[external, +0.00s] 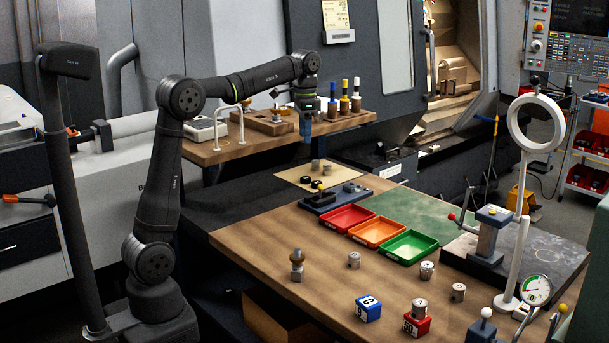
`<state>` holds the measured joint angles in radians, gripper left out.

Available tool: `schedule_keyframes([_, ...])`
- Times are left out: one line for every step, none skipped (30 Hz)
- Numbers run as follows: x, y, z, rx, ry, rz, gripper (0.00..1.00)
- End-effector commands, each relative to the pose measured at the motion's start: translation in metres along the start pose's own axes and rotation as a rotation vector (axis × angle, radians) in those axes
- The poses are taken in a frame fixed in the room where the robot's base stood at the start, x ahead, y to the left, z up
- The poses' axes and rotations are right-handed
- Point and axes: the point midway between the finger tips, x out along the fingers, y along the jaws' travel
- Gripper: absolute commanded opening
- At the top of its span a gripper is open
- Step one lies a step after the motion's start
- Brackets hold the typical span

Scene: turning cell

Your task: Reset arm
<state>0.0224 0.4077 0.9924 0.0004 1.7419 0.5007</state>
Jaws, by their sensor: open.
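My arm stretches from its base at the lower left, bends high at the elbow, and reaches right toward the back of the cell. My gripper (307,133) hangs down in the air at the far end, in front of the wooden side bench (212,152) as seen here. It is open, and I see nothing held in it. The fingers are small and dark at this distance. The main wooden table (265,240) lies below and to the right of it.
Red (347,212), orange (378,229) and green (410,243) trays stand mid-table. Several metal parts, a blue block (368,309) and a red block (417,324) stand in front. A ring lamp (535,122) and dial gauge (537,290) rise at right. The table's left front is clear.

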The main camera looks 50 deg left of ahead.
Motion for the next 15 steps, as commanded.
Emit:
schedule_keyframes([0.003,0.011,-0.004,0.026,-0.001,0.001,0.54])
schedule_keyframes([0.004,0.016,-0.006,0.04,0.0,0.0,0.54])
schedule_keyframes([0.007,0.023,-0.008,0.058,0.0,0.0,0.54])
schedule_keyframes([0.009,0.029,-0.01,0.073,0.0,0.0,0.54])
schedule_keyframes([0.01,0.034,-0.011,0.086,0.0,0.0,0.54])
schedule_keyframes([0.013,0.041,-0.014,0.105,0.0,0.0,0.54])
schedule_keyframes([0.015,0.047,-0.015,0.119,0.0,0.0,0.54])
schedule_keyframes([0.017,0.052,-0.017,0.133,0.0,0.0,0.54])
schedule_keyframes([0.019,0.06,-0.019,0.153,0.0,0.0,0.54])
schedule_keyframes([0.021,0.065,-0.02,0.167,0.0,0.0,0.54])
schedule_keyframes([0.023,0.071,-0.021,0.181,-0.001,0.0,0.54])
schedule_keyframes([0.025,0.079,-0.023,0.2,-0.001,0.001,0.54])
schedule_keyframes([0.027,0.084,-0.024,0.213,0.0,0.0,0.54])
schedule_keyframes([0.029,0.089,-0.025,0.227,0.0,0.0,0.54])
schedule_keyframes([0.031,0.097,-0.026,0.247,0.0,0.0,0.54])
